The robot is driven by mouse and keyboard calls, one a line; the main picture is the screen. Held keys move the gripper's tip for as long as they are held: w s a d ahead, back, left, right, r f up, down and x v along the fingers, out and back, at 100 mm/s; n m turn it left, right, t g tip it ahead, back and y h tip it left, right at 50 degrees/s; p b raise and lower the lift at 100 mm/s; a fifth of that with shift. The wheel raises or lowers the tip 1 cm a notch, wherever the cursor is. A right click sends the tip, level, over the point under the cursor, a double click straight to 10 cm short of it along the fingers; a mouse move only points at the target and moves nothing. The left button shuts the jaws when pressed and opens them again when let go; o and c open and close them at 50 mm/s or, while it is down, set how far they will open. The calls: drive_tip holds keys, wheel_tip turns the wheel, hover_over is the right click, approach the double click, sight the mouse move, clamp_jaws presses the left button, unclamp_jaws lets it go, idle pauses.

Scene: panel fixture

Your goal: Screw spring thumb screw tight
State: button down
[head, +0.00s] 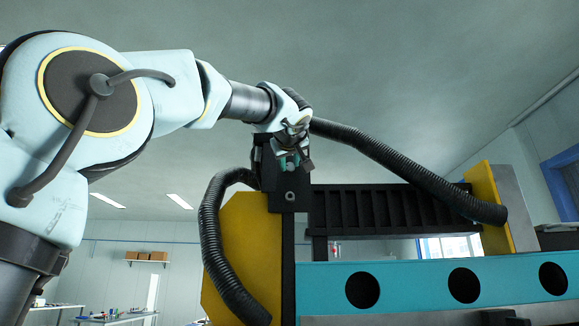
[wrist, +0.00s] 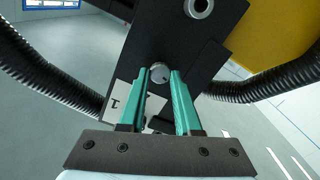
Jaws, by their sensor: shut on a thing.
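The spring thumb screw (wrist: 160,72) shows in the wrist view as a small round grey knob on a black plate (wrist: 190,40). My gripper (wrist: 161,76) has its two teal fingers on either side of the knob, with their tips closed on it. How far the screw is seated in the plate cannot be told. In the head view my gripper (head: 292,160) is at the black block (head: 268,165) on top of the fixture's upright. The screw is too small and covered to make out clearly there.
Black corrugated hoses run beside the upright, one at lower left (head: 215,235) and one to the right (head: 400,168). A yellow panel (head: 242,240) and a teal beam with round holes (head: 410,285) lie below. A white label (wrist: 125,103) is on the plate.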

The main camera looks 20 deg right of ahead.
drive_tip(key=m, duration=0.3)
drive_tip(key=shift+d+m, duration=0.1)
drive_tip(key=shift+m, duration=0.3)
drive_tip(key=m, duration=0.4)
drive_tip(key=shift+m, duration=0.3)
drive_tip(key=m, duration=0.3)
drive_tip(key=shift+s+m, duration=0.1)
drive_tip(key=shift+m, duration=0.2)
drive_tip(key=m+p, duration=0.1)
drive_tip(key=m, duration=0.3)
drive_tip(key=shift+m, duration=0.3)
drive_tip(key=m+p, duration=0.1)
drive_tip(key=m, duration=0.2)
drive_tip(key=shift+m, duration=0.3)
drive_tip(key=m, duration=0.4)
drive_tip(key=shift+d+f+p, duration=0.1)
drive_tip(key=shift+f+p, duration=0.05)
drive_tip(key=shift+p, duration=0.2)
drive_tip(key=m, duration=0.4)
drive_tip(key=shift+m, duration=0.4)
drive_tip(key=shift+f+m, duration=0.15)
drive_tip(key=shift+m, duration=1.35)
